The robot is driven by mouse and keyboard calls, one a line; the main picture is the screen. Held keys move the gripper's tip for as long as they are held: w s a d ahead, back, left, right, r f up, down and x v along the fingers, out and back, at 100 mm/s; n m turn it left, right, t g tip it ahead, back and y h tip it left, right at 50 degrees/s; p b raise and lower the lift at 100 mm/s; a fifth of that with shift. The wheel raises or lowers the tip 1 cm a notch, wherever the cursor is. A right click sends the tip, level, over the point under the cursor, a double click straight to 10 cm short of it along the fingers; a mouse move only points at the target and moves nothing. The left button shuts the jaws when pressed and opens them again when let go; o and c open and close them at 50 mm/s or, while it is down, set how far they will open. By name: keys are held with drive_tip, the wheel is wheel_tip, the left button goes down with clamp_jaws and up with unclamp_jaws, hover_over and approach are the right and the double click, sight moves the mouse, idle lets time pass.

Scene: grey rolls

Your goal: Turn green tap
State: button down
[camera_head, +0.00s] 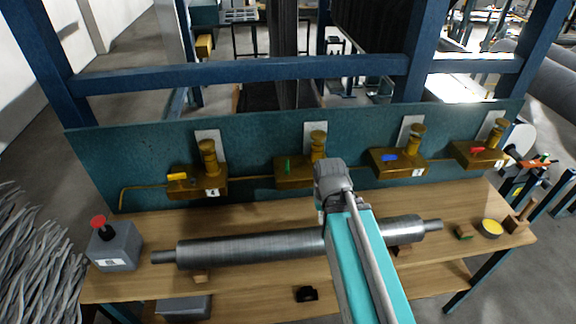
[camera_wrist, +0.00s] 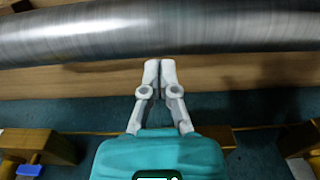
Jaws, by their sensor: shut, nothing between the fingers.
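The green tap handle (camera_head: 287,165) stands on a brass valve block (camera_head: 296,178) on the teal panel, second from left in the head view. My arm's end is just right of and in front of this block in the head view and hides my fingers there. In the wrist view my gripper (camera_wrist: 160,72) is shut and empty, its pale fingertips together over the wooden bench edge beside the steel roller (camera_wrist: 200,30). A brass block (camera_wrist: 218,136) is partly hidden behind my gripper body in the wrist view; no green handle shows there.
Other valves carry yellow (camera_head: 177,177), blue (camera_head: 390,157) and red (camera_head: 478,150) handles. The steel roller lies along the wooden bench (camera_head: 230,216) in front of the panel. A grey box with a red button (camera_head: 98,222) stands at left. A blue beam (camera_head: 240,73) crosses above.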

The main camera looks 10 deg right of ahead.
drive_tip(key=c, duration=1.1)
unclamp_jaws()
drive_tip(key=shift+o, duration=1.4)
drive_tip(key=shift+w+r+p, duration=0.25)
drive_tip(key=shift+r+p, duration=0.05)
drive_tip(key=o, duration=0.8)
drive_tip(key=w+r+n+p, duration=0.1)
drive_tip(key=w+a+r+n+p, duration=0.1)
drive_tip(key=w+r+p, duration=0.1)
drive_tip(key=w+r+n+p, duration=0.1)
drive_tip(key=shift+w+a+r+n+p, duration=0.2)
drive_tip(key=shift+a+r+n+p, duration=0.05)
drive_tip(key=shift+n+p, duration=0.05)
wheel_tip(320, 180, up, 14)
drive_tip(key=n+p, duration=1.3)
drive_tip(key=p, duration=0.1)
hover_over(287, 164)
drive_tip(key=shift+s, duration=0.1)
drive_tip(key=shift+f+b, duration=0.25)
drive_tip(key=shift+b, duration=0.05)
wheel_tip(287, 164, down, 13)
drive_tip(key=b, duration=1.3)
drive_tip(key=shift+f, duration=0.2)
